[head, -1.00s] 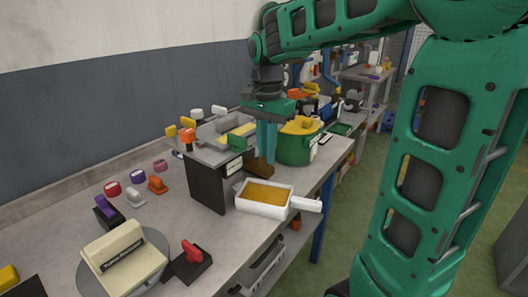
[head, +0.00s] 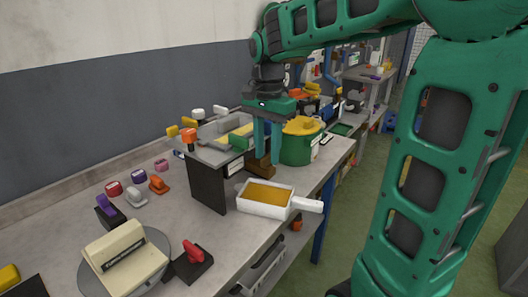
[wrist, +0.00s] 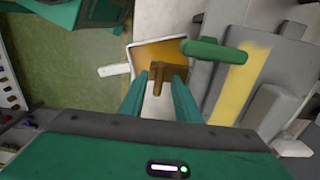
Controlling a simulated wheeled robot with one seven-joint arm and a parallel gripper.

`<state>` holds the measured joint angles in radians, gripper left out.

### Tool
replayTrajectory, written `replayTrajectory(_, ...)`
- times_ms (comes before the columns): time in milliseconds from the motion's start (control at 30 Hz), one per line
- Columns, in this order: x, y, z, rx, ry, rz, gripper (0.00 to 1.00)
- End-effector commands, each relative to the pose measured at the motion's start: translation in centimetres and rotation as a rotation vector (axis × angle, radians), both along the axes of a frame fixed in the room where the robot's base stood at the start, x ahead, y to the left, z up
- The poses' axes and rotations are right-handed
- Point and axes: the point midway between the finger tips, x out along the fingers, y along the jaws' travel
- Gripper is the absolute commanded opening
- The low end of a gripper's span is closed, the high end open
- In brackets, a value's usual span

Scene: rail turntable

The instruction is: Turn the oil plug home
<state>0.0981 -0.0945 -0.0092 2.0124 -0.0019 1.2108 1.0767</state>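A brown block with a raised bar handle, which looks like the oil plug (head: 257,168), sits on the bench between the dark-sided grey machine and the green pot. In the wrist view the brown plug (wrist: 157,76) shows between my fingers, with its bar running roughly along them. My gripper (head: 267,159) points down over it, its two fingers apart. In the wrist view my gripper (wrist: 162,76) has a visible gap on both sides of the bar. I cannot tell whether the fingertips reach down to the bar's height.
The grey machine (head: 208,181) with a green handle (head: 238,142) stands close left of my gripper. The green pot (head: 296,150) stands close right. A white pan (head: 262,209) of amber contents sits in front. A red-handled switch (head: 193,255) and several coloured knobs lie left.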

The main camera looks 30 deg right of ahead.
Motion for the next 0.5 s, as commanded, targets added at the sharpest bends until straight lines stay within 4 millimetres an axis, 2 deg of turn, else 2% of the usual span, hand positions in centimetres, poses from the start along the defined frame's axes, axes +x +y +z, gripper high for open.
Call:
replayTrajectory(167, 0.1, 0.0, 2.4, 0.0, -0.004, 0.0, 0.3)
replayTrajectory(500, 0.2, 0.1, 8.4, 0.0, -0.003, 0.001, 0.3)
